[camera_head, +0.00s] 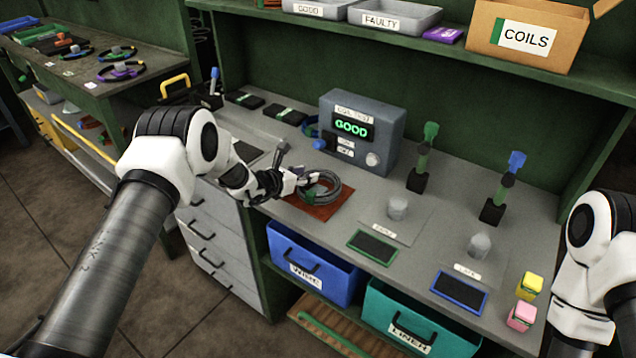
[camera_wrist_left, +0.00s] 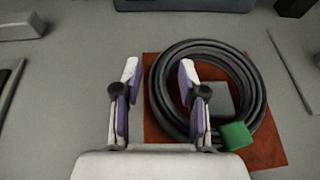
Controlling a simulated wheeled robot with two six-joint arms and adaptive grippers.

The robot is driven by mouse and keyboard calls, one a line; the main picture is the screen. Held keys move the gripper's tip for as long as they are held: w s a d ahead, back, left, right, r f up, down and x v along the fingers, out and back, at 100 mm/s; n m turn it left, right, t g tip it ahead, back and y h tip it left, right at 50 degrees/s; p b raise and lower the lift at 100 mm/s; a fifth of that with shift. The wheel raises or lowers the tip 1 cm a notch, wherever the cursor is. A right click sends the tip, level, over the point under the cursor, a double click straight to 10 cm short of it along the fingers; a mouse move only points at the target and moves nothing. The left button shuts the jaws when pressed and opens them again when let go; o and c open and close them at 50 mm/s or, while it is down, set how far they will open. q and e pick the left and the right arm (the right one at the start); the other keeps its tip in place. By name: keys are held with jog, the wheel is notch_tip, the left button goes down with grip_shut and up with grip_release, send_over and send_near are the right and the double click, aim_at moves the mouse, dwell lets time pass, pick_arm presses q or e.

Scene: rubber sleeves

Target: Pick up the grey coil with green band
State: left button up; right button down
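The grey coil (camera_head: 335,191) lies on a red-brown mat (camera_head: 318,212) on the workbench, in front of the test box. In the left wrist view the coil (camera_wrist_left: 257,90) is a dark grey ring, with its green band (camera_wrist_left: 236,136) at the lower right. My left gripper (camera_head: 303,180) is at the coil's left side. In the left wrist view its fingers (camera_wrist_left: 158,75) are apart, one outside the ring to the left, the other over the ring's left part. Contact cannot be told. My right arm shows at the right edge; its gripper is out of frame.
A grey test box (camera_head: 361,130) reading GOOD stands behind the coil. Two upright tools with green (camera_head: 422,155) and blue (camera_head: 514,165) tops stand to the right. Blue (camera_head: 312,268) and teal (camera_head: 420,318) bins sit below the bench edge. Yellow and pink blocks lie at the right.

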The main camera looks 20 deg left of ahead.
pick_arm(q)
jog(key=shift+w+d+f, duration=0.1)
jog(key=shift+w, duration=0.05)
jog(key=c, duration=0.7)
jog(key=shift+r, duration=0.2)
grip_shut()
